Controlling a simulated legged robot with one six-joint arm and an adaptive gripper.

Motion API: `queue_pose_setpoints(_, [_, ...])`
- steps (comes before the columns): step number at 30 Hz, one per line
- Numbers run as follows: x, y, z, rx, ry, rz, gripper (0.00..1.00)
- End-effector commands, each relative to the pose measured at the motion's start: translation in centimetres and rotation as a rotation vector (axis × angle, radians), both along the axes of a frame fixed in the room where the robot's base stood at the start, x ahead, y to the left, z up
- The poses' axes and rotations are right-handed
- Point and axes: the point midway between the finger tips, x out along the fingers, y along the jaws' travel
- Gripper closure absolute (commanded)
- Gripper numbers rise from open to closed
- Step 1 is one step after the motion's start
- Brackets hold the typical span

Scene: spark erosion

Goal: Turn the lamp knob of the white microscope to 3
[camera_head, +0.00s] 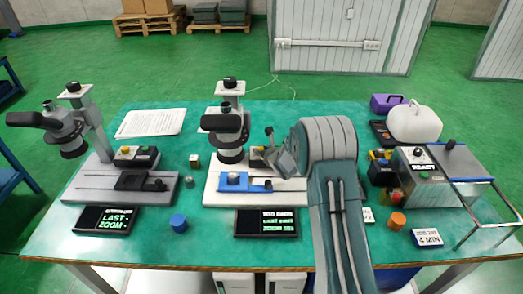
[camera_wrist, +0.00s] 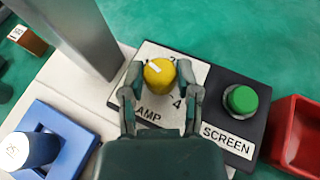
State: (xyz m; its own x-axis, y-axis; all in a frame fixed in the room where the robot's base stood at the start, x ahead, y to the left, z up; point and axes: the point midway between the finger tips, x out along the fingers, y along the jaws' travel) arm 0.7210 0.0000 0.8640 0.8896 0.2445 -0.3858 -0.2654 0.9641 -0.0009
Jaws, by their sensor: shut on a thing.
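The white microscope (camera_head: 212,190) stands mid-table in the head view, with a blue slide holder on its base. Its yellow lamp knob (camera_wrist: 159,72) is on a control panel (camera_wrist: 196,70) in the wrist view. The knob's white pointer line tilts to the upper left. A 2 shows above the knob and a 4 at its lower right; other marks are hidden, and the lamp label is partly covered. My gripper (camera_wrist: 160,78) is shut on the knob, one finger on each side. My arm covers the knob in the head view.
A green screen button (camera_wrist: 241,99) sits right of the knob, beside a red tray (camera_wrist: 297,135). A grey microscope (camera_head: 95,180) stands at the left. A dark display (camera_head: 266,223) lies before the white microscope. A metal box (camera_head: 435,172) stands right of my arm.

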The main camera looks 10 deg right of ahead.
Motion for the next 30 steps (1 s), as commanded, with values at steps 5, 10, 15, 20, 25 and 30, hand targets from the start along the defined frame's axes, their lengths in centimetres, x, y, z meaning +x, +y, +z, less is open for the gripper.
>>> queue_pose_setpoints(5, [0.07,0.16,0.07,0.001,-0.003,-0.061,1.0])
queue_pose_setpoints(10, [0.09,0.19,0.1,0.002,-0.004,-0.095,1.0])
queue_pose_setpoints(15, [0.11,0.19,0.13,0.001,-0.005,-0.109,1.0])
queue_pose_setpoints(20, [0.12,0.17,0.16,0.002,-0.006,-0.112,1.0])
queue_pose_setpoints(25, [0.14,0.16,0.19,0.002,-0.007,-0.112,1.0])
queue_pose_setpoints(30, [0.12,0.16,0.19,0.002,-0.006,-0.112,0.23])
